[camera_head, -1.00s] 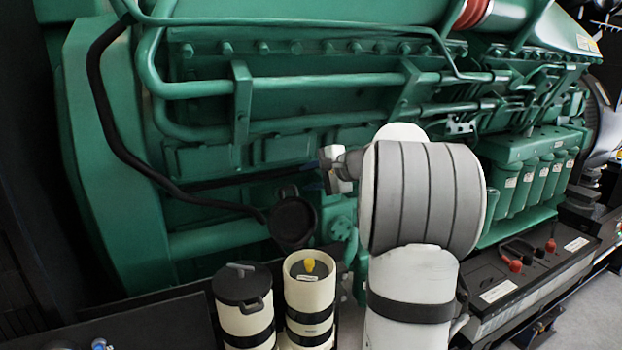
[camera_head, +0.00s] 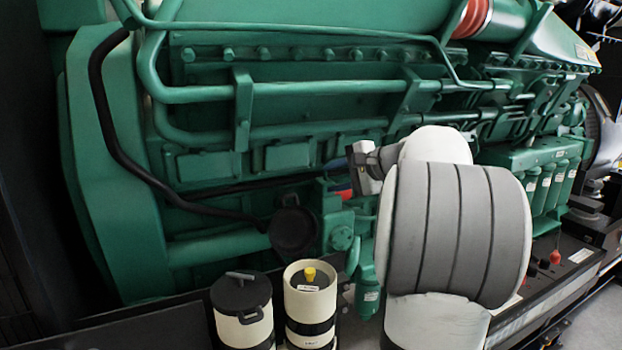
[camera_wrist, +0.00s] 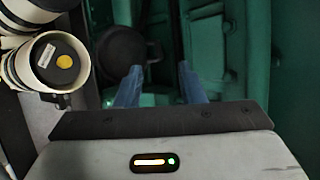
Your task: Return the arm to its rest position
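In the wrist view my gripper (camera_wrist: 158,85) shows two blue fingers set apart, with nothing between them. It points toward the green engine and a round black cap, which lies beyond and left of the fingers. In the head view my arm, white with a grey ribbed joint, stands at the right of centre in front of the green engine (camera_head: 290,158).
Two cream canisters with black bands stand at the lower left, one with a black lid (camera_head: 240,292) and one with a yellow knob (camera_head: 309,277). A round black cap (camera_head: 293,230) sits on the engine's side.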

